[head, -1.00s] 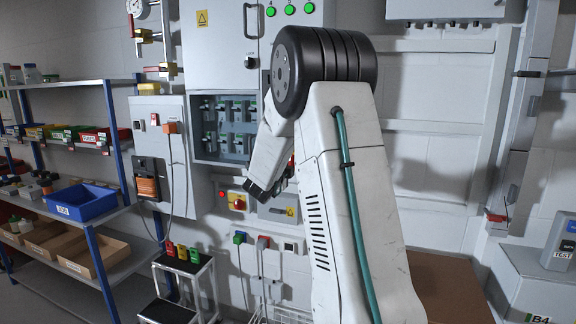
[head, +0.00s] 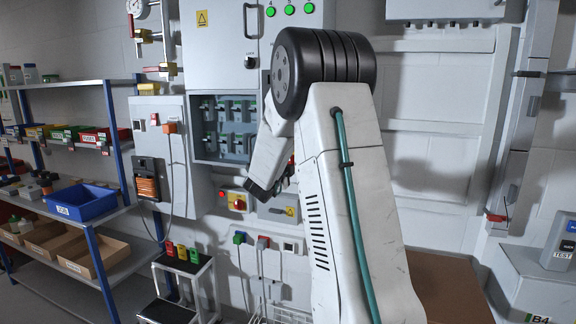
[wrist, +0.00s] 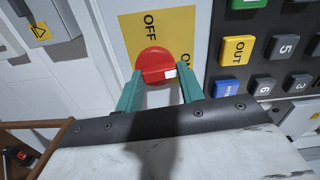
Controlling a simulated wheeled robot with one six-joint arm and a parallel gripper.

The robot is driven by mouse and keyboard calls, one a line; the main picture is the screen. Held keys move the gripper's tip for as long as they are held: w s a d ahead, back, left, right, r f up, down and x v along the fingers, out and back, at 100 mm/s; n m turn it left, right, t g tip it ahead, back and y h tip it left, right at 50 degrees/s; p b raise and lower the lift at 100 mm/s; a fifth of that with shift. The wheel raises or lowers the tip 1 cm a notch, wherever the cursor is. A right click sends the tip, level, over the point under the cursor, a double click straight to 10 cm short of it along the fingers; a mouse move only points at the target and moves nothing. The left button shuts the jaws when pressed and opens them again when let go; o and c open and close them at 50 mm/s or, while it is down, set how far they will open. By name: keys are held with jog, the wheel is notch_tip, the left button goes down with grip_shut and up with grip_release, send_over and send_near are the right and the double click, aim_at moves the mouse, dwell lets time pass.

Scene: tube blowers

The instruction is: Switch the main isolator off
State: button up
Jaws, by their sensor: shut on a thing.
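In the wrist view the main isolator is a red round knob (wrist: 154,64) on a yellow plate (wrist: 133,28). The word OFF stands above the knob, and ON is partly hidden at the plate's right edge. A white mark on the knob lies right of its middle, on the side nearer ON. My gripper (wrist: 163,76) has its two green fingers on either side of the knob, shut on it. In the head view my arm hides the gripper's fingertips and this isolator.
A keypad (wrist: 265,70) with a yellow OUT key stands close right of the isolator. A grey box (wrist: 42,20) with a warning triangle is at upper left.

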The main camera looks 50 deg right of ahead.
jog(key=shift+w+a+f+n, duration=0.1)
jog(key=shift+f+n, duration=0.05)
jog(key=shift+n, duration=2.6)
jog(key=shift+w+d+f+n, duration=0.1)
jog(key=shift+n, duration=2.6)
jog(key=shift+a+f+n, duration=0.1)
jog(key=shift+f+n, duration=0.05)
jog(key=shift+n, duration=2.9)
jog(key=o, duration=1)
jog(key=v, duration=0.7)
jog(key=shift+a, duration=0.35)
